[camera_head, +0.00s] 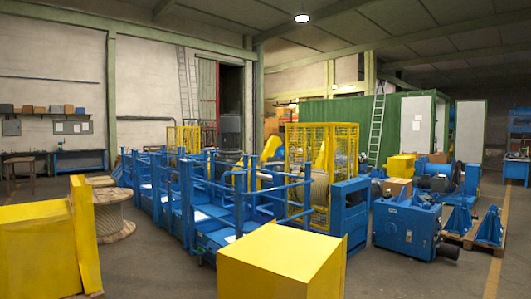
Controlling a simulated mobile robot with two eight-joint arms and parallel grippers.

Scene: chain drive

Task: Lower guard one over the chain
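No part of either of my grippers shows in the head view. I cannot tell which thing is guard one, and I cannot make out a chain. A yellow mesh cage (344,152) stands upright over part of the blue machine frame (211,236) in the middle. A smaller yellow mesh cage (190,138) stands farther back at left. A plain yellow box (280,262) is in the near foreground, cut off by the bottom edge. A large yellow panelled piece (38,250) is at the near left.
A wooden cable reel (114,220) lies on the floor at left. Blue machine units (406,226) and blue brackets (489,226) stand at right. A ladder (376,128) leans on a green container (398,112). Bare floor shows between the near yellow pieces and at the right.

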